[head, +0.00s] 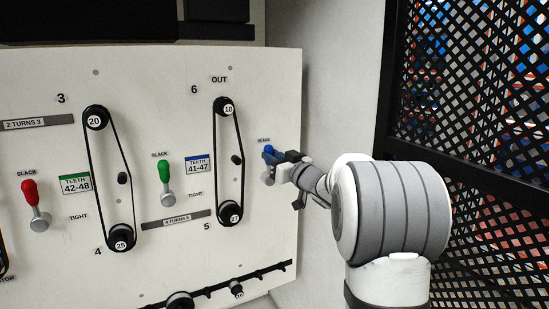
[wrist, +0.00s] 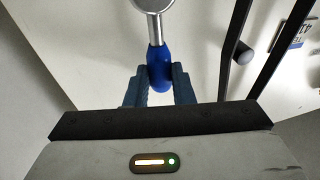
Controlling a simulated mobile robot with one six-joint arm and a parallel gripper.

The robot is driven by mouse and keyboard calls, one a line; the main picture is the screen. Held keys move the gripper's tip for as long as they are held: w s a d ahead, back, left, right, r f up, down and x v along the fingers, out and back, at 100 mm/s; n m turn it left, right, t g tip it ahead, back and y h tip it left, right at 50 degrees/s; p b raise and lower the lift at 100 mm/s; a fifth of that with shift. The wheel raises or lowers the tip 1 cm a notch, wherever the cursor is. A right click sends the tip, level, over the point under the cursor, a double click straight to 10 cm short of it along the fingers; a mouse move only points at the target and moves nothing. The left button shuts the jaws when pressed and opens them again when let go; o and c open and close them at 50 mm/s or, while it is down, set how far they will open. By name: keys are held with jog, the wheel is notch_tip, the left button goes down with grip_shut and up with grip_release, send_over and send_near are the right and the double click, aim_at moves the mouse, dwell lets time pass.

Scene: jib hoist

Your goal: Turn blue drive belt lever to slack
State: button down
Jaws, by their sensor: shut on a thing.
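The blue drive belt lever (head: 268,152) is at the right edge of the white panel, beside the belt on pulleys 18 and 27. Its handle is up, just below a small label that seems to read SLACK, and its round metal hub (head: 267,178) is below. My gripper (head: 280,160) reaches it from the right and is shut on the blue handle. In the wrist view the blue handle (wrist: 160,72) is between my two fingers, with its metal shaft (wrist: 155,28) running up to the hub. My gripper hides part of the lever in the head view.
A green lever (head: 164,171) and a red lever (head: 30,192) stand to the left, both with handles up. Belts run on pulleys 20 and 25 (head: 121,238) and on 18 and 27 (head: 229,212). A black mesh fence (head: 475,110) stands at right.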

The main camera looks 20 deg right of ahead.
jog(key=shift+r, duration=0.15)
jog(key=c, duration=1.4)
grip_release()
jog(key=shift+w+a, duration=0.1)
jog(key=shift+c, duration=0.2)
jog(key=shift+o, duration=0.9)
jog(key=v, duration=0.8)
